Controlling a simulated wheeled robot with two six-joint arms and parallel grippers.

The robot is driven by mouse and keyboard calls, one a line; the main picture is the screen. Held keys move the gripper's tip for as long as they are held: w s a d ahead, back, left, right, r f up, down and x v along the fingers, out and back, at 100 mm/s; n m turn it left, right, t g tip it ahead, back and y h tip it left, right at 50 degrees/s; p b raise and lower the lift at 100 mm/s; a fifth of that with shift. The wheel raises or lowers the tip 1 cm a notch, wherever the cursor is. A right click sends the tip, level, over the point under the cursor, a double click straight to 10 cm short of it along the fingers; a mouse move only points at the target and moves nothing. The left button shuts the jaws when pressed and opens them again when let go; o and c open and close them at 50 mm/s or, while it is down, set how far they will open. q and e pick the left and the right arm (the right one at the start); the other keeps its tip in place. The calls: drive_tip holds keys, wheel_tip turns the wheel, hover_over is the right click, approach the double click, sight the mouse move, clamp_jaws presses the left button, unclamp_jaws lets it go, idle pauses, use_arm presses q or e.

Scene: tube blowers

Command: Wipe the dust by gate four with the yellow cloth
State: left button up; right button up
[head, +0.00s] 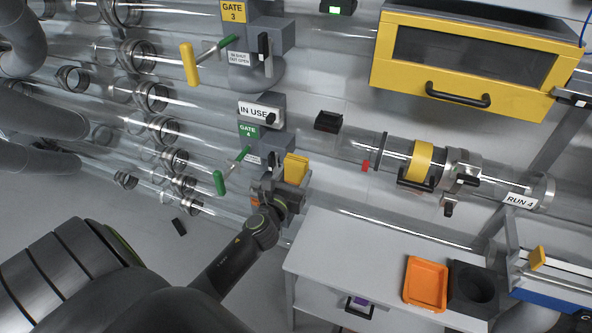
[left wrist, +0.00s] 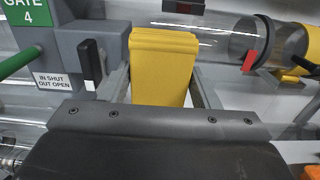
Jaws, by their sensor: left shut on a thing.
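The yellow cloth (head: 296,168) is a folded yellow block in my left gripper (head: 290,180), just right of the gate four housing. In the left wrist view the cloth (left wrist: 162,65) stands between the two fingers, which are shut on it. Gate four (head: 250,133) is a grey box with a green label and a green-handled lever (head: 220,182). An "IN USE" sign (head: 260,111) hangs above it. In the left wrist view the gate four box (left wrist: 95,45) is close on the left. I cannot make out the dust. My right gripper is not in view.
A white cabinet (head: 335,244) stands below right, with an orange tray (head: 426,284) and a dark holder (head: 473,287) on top. Clear tubes run across the wall. A carrier with a yellow band (head: 422,161) sits in the tube at right. A yellow cabinet (head: 470,60) is above.

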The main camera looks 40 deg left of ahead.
sight(346, 155)
use_arm(q)
drive_tip(key=shift+w, duration=0.2)
idle(0.3)
drive_tip(key=shift+b+x, duration=0.3)
drive_tip(key=shift+x, duration=3.15)
drive_tip(key=shift+x, duration=1)
drive_tip(key=shift+w+d, duration=0.2)
drive_tip(key=shift+d, duration=0.8)
drive_tip(key=shift+w+d, duration=0.15)
drive_tip(key=shift+d, duration=0.85)
drive_tip(key=shift+w+d+r, duration=0.1)
drive_tip(key=shift+w+d, duration=0.15)
drive_tip(key=shift+d, duration=0.65)
drive_tip(key=shift+w+d+f, duration=0.1)
drive_tip(key=shift+w+d, duration=0.2)
drive_tip(key=shift+d, duration=0.6)
drive_tip(key=shift+w+d+r, duration=0.1)
drive_tip(key=shift+w+d, duration=0.15)
drive_tip(key=shift+d, duration=0.7)
drive_tip(key=shift+d+r, duration=0.1)
drive_tip(key=shift+d, duration=0.25)
